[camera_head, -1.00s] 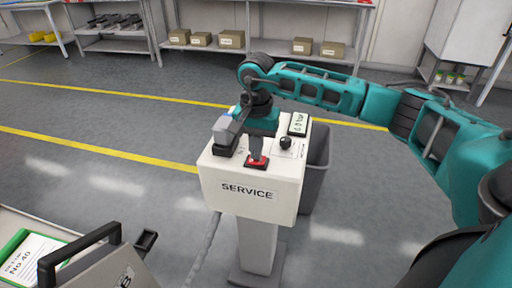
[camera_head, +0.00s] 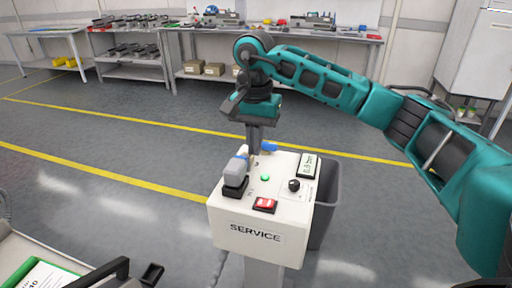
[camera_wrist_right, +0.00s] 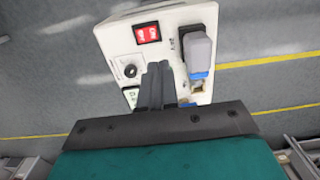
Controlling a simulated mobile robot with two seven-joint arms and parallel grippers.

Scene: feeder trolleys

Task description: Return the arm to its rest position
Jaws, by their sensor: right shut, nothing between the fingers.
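My right arm reaches in from the right in the head view. Its right gripper (camera_head: 254,140) points down above the back part of the white service box (camera_head: 232,216), shut and empty. In the right wrist view the closed fingers (camera_wrist_right: 155,84) show in front of the box. The box top carries a red rocker switch (camera_head: 264,205), a black knob (camera_head: 294,185), a lit green lamp (camera_head: 265,178), a small display (camera_head: 308,165) and a grey plug (camera_head: 237,171). The switch and the plug (camera_wrist_right: 198,50) also show in the right wrist view. My left gripper is not in view.
A trolley with a black handle (camera_head: 100,275) is at the lower left. Workbenches (camera_head: 270,32) with boxes and tools line the back wall. The floor between, with yellow lines, is clear.

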